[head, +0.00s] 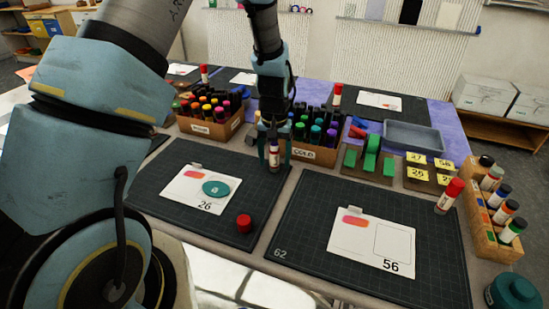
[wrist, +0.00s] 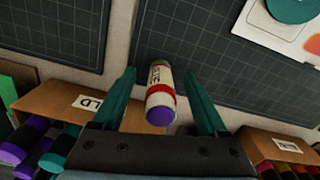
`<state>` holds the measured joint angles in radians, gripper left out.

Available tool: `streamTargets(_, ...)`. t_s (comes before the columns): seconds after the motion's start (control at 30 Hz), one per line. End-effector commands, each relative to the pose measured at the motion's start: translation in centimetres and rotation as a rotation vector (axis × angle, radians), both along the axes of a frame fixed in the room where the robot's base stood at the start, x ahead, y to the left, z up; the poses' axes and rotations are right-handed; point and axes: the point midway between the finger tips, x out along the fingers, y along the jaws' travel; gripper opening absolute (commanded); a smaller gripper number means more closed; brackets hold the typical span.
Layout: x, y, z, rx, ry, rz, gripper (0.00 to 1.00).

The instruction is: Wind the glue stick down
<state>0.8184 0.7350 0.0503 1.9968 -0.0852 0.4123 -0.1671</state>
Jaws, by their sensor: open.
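An uncapped glue stick (head: 274,160) stands upright on the left mat (head: 180,165), near its far right corner. In the wrist view the glue stick (wrist: 161,95) has a white label, a red band and purple glue showing at its end. My gripper (head: 273,148) is open around it, with one finger on each side. In the wrist view my gripper (wrist: 159,84) has gaps between both fingers and the stick. A red cap (head: 244,223) lies apart on the same mat, near the card marked 26 (head: 205,205).
Marker boxes (head: 314,156) stand just behind the gripper, one left and one right. Green blocks (head: 370,155) and a grey tray (head: 413,138) are further right. A capped glue stick (head: 449,195) stands on the right mat (head: 310,235). The left mat's front is mostly clear.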

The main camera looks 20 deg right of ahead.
Motion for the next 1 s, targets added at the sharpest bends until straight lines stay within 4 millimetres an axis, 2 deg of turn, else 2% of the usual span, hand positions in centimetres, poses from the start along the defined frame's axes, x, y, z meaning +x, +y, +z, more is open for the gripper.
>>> streamTargets(0.07, 0.08, 0.06, 0.03, -0.001, 0.001, -0.100, 0.76)
streamTargets(0.5, 0.00, 0.10, 0.38, -0.001, 0.003, -1.034, 0.76)
streamTargets(0.6, -0.01, 0.04, 0.30, -0.001, 0.002, -1.182, 0.76)
streamTargets(0.7, -0.01, 0.02, 0.10, -0.002, 0.001, -1.248, 0.76)
streamTargets(1.0, -0.02, 0.02, 0.12, -0.001, 0.000, -1.282, 0.76)
